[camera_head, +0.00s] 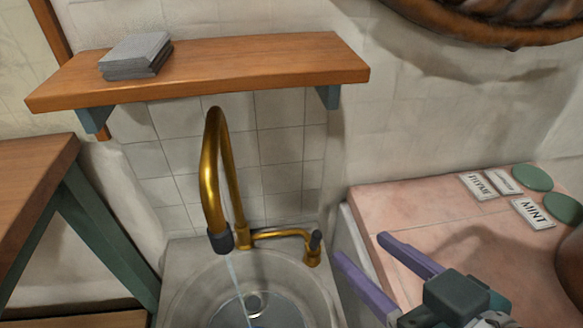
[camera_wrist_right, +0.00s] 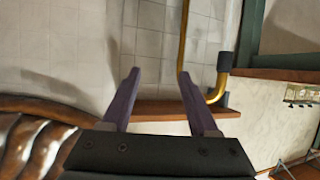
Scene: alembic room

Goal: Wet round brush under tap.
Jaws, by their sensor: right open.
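A brass tap (camera_head: 208,180) arches over a round grey sink basin (camera_head: 180,300). A thin stream of water (camera_head: 238,284) runs from its dark nozzle into the basin. A brass side handle (camera_head: 280,234) with a dark tip is at the tap's right. My right gripper (camera_head: 362,248) is open and empty, right of the basin and apart from the tap. The right wrist view looks upside down past its open purple fingers (camera_wrist_right: 158,73) toward the brass tap (camera_wrist_right: 183,40). No round brush shows in either view. My left gripper is out of view.
A wooden shelf (camera_head: 230,68) above the tap holds a stack of grey slabs (camera_head: 136,56). A pink tiled counter (camera_head: 400,212) at right carries labels, including a MINT label (camera_head: 533,213), and green discs (camera_head: 532,178). A wooden table (camera_head: 35,170) stands at left.

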